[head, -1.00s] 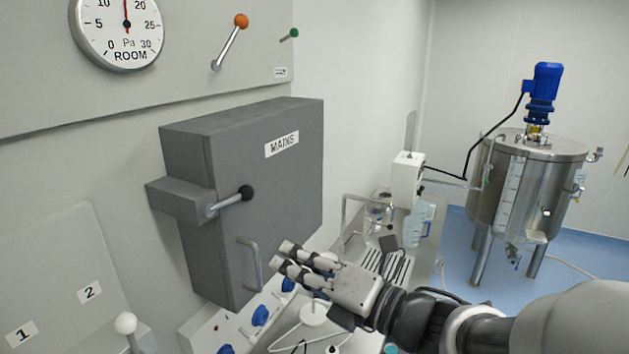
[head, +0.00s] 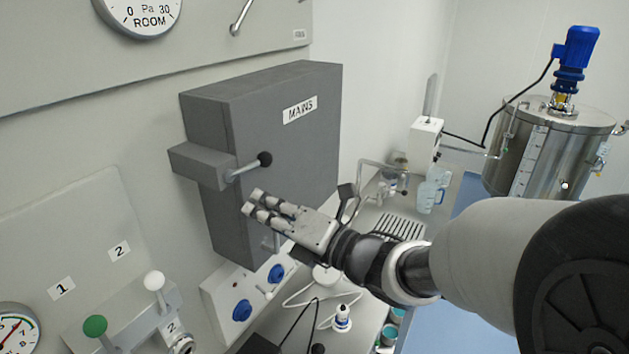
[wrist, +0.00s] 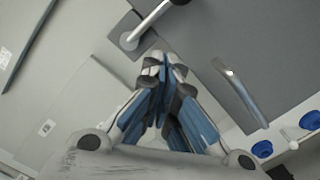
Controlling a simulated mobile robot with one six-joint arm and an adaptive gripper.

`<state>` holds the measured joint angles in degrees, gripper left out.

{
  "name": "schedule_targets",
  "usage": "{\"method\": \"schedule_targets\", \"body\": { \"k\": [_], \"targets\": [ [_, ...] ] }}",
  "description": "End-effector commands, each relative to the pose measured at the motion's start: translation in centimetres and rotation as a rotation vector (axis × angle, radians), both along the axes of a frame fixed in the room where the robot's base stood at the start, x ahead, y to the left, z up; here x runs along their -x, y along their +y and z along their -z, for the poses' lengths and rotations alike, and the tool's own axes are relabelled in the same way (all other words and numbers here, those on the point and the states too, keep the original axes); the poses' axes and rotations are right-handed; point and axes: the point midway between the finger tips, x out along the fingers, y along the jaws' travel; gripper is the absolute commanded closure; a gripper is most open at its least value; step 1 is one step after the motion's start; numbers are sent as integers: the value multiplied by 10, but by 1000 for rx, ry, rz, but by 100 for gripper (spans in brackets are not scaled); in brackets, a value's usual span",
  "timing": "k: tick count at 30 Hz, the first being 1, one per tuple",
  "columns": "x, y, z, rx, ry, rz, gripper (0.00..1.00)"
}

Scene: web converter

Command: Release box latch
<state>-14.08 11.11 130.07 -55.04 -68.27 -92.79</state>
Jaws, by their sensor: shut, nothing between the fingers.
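The grey box labelled MAINS (head: 300,150) is mounted on the wall, its door closed. A grey latch block (head: 198,166) sits on its left side, with a metal latch lever (head: 243,170) ending in a black knob (head: 265,159) that points right. My gripper (head: 250,205) is shut and empty, just below the lever and in front of the box's lower part. In the wrist view my fingertips (wrist: 165,65) are together near the lever's round pivot (wrist: 129,41), apart from it as far as I can tell. The door handle (wrist: 240,90) shows to their right; my gripper partly hides it in the head view.
A panel with blue knobs (head: 242,310) lies below the box. White-knobbed (head: 154,280) and green-knobbed (head: 95,325) levers stand at lower left. A bench with a jug (head: 427,196) and a steel tank (head: 545,155) are to the right.

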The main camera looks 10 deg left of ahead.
Motion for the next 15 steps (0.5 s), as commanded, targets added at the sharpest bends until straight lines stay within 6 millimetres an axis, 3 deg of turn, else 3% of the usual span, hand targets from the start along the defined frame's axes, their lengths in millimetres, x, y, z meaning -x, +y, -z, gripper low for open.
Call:
{"method": "schedule_targets", "body": {
  "k": [2,7,15],
  "targets": [
    [-7,16,-2,1,4,-3,100],
    [-29,9,-18,0,0,4,100],
    [-40,6,-23,0,0,1,100]
  ]
}}
